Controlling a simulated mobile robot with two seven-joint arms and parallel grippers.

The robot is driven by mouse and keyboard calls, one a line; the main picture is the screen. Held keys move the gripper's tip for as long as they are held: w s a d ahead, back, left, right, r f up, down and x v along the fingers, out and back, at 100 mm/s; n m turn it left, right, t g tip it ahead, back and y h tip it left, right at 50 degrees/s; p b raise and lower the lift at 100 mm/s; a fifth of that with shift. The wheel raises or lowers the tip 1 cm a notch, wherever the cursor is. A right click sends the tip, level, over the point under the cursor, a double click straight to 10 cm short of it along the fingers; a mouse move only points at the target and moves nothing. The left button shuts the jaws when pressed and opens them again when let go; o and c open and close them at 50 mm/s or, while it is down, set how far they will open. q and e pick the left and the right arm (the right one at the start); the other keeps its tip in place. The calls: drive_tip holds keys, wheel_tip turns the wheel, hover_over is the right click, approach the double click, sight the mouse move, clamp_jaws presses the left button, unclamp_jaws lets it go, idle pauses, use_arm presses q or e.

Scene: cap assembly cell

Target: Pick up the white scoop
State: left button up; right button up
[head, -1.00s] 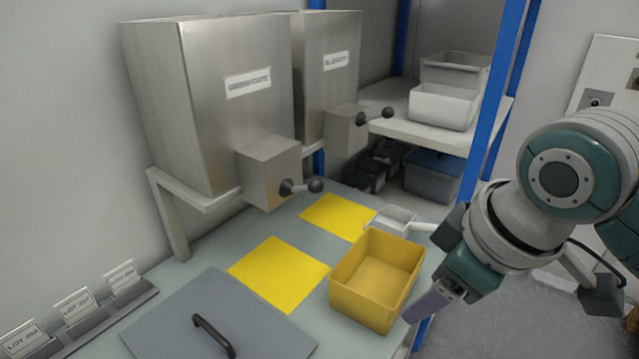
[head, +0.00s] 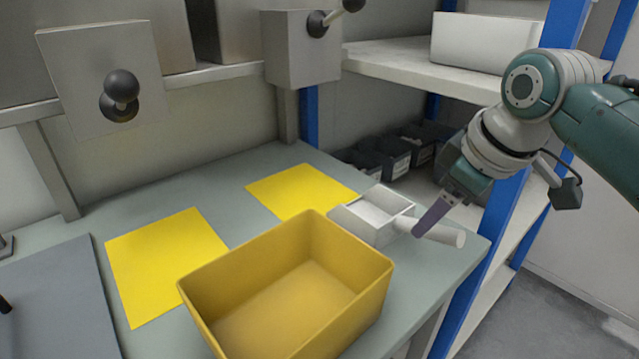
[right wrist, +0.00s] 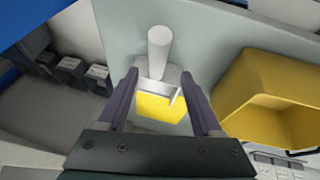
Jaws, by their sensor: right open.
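The white scoop lies on the grey-green bench, its square bowl (head: 374,215) beside the far yellow mat and its round handle (head: 447,236) pointing right toward the bench edge. My right gripper (head: 421,228) is at the handle in the head view, its purple finger overlapping the part near the bowl. In the right wrist view the open fingers (right wrist: 159,75) stand either side of the scoop's line, with the handle (right wrist: 160,45) beyond them. I cannot tell whether they touch it. My left gripper is not in view.
An empty yellow bin (head: 290,300) stands in front of the scoop. Two yellow mats (head: 165,262) (head: 300,190) lie on the bench. Metal dispensers with black knobs (head: 120,92) hang above. A blue shelf post (head: 495,240) rises just right of the bench.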

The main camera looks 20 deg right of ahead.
sight(398, 220)
drive_tip(key=shift+b+x, duration=1.55)
drive_tip(key=shift+x, duration=1.75)
drive_tip(key=shift+w+d+r, duration=0.1)
drive_tip(key=shift+d, duration=0.05)
clamp_jaws()
